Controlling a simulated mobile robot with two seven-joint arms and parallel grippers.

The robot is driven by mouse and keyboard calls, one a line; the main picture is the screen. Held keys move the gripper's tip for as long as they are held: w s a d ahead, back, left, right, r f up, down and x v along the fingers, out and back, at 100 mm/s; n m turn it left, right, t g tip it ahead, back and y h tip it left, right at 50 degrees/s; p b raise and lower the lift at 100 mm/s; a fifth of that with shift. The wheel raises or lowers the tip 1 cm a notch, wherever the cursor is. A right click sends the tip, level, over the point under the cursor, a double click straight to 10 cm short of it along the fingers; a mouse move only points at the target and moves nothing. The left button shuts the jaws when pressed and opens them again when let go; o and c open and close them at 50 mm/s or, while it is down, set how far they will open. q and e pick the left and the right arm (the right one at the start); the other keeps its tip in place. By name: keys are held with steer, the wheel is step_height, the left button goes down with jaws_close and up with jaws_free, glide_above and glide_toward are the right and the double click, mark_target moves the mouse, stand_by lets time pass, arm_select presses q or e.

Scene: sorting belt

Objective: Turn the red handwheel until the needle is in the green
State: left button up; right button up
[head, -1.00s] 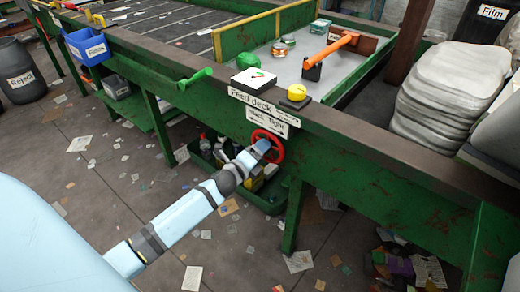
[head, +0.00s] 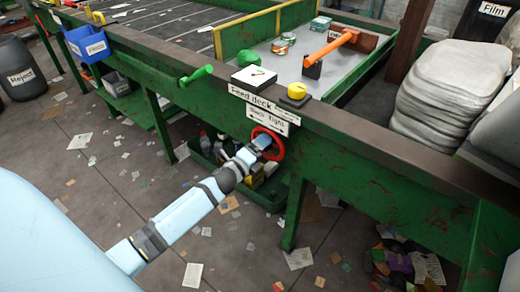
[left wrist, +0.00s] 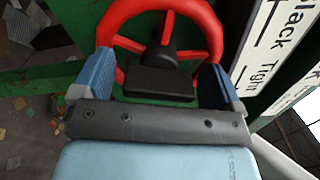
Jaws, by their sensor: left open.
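The red handwheel (head: 268,143) is mounted on the green side of the feed deck, below the "Slack Tight" sign (head: 268,119). My left gripper (head: 262,143) is at the wheel. In the left wrist view the wheel (left wrist: 213,30) fills the upper middle, with its dark hub in the centre. My left gripper (left wrist: 156,85) is open there, one blue finger on each side of the wheel's lower part; contact cannot be told. The white gauge (head: 254,76) stands on the deck edge; its needle is too small to read. My right gripper is not in view.
A yellow button on a black box (head: 295,92) and a green lever (head: 196,76) sit along the deck edge. A green crate (head: 268,199) of items is on the floor beneath.

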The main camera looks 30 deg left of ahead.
arm_select(q)
steer(key=shift+s, duration=0.1)
steer(key=s+a, duration=0.1)
steer(key=s, duration=1.2)
steer(key=shift+s+p, duration=0.3)
steer(key=shift+p, duration=0.15)
steer(key=shift+c, duration=0.4)
